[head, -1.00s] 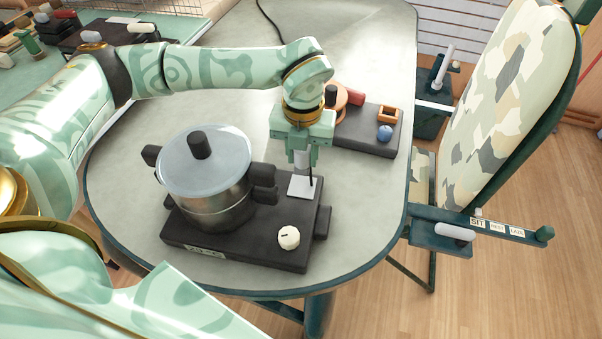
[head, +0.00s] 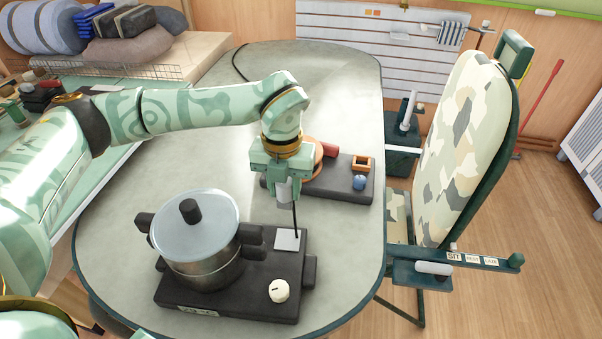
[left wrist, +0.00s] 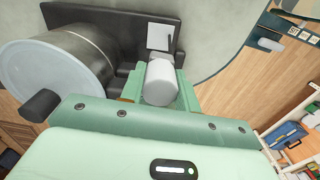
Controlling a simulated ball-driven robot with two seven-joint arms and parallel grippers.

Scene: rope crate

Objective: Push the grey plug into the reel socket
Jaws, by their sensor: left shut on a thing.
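My left gripper (head: 285,195) is shut on a light grey cylindrical plug (head: 283,191), held upright above the table. In the left wrist view the plug (left wrist: 160,83) sits between the two green fingers (left wrist: 162,90). A thin dark line runs down from beside the plug toward a pale square plate on the black cooker base; I cannot tell if it is a cord. A copper-coloured disc (head: 317,153), perhaps the reel, stands on a dark board (head: 335,186) behind the gripper. It is partly hidden by my gripper, and I make out no socket. My right gripper is out of view.
A lidded pot (head: 196,232) stands on the black cooker base (head: 232,296), left of the plate (head: 287,239) and a white knob (head: 279,291). A camouflage chair (head: 460,150) stands right.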

